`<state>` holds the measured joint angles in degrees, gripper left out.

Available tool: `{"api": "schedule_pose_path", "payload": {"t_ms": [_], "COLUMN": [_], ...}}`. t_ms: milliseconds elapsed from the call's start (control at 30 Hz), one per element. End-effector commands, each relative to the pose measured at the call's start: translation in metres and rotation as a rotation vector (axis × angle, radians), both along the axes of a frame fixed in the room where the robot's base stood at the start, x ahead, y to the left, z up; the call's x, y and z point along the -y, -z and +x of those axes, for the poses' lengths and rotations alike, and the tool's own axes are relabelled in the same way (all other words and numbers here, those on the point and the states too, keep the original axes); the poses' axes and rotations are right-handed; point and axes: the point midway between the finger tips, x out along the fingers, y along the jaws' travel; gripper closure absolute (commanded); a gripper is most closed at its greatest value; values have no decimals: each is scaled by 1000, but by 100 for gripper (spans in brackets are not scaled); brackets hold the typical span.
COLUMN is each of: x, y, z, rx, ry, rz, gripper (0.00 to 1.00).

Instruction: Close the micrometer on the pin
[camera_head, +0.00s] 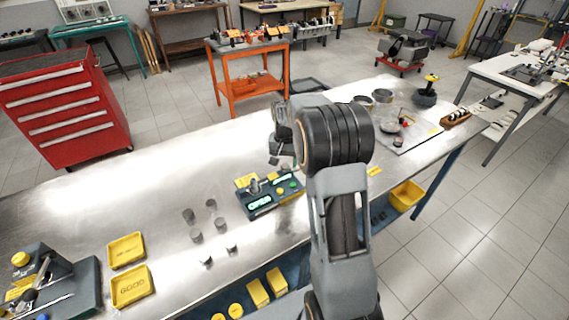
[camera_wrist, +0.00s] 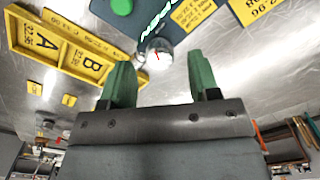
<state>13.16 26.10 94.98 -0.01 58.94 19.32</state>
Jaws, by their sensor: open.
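The micrometer (camera_head: 258,203) is a dark blue unit with a grey metal part, a green button and glowing green lettering on the bench. In the wrist view part of its dark base (camera_wrist: 152,14) shows at the top, with a green button and cut-off lit letters. A round silver end with a red line (camera_wrist: 160,49) lies ahead of the gap between my fingers. My gripper (camera_wrist: 162,78) is open, its two green fingers apart with nothing between them. In the head view my arm hides most of my gripper. I cannot tell whether a pin sits in the micrometer.
Several small grey cylinders (camera_head: 220,223) stand left of the micrometer on the metal bench (camera_head: 90,205). Yellow trays (camera_head: 130,287) lie further left. A yellow frame marked A and B (camera_wrist: 75,52) shows in the wrist view. A board with rings (camera_head: 408,137) lies at right.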

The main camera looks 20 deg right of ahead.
Motion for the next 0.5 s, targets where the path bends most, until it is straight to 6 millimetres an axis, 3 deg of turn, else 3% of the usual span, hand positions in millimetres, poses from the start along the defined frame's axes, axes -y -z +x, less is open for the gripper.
{"api": "schedule_pose_path", "payload": {"t_ms": [200, 500], "x": [0, 0], "y": [16, 19], "z": [0, 0], "rx": [-1, 1], "ry": [0, 0], "rz": [1, -1], "gripper": [44, 44]}}
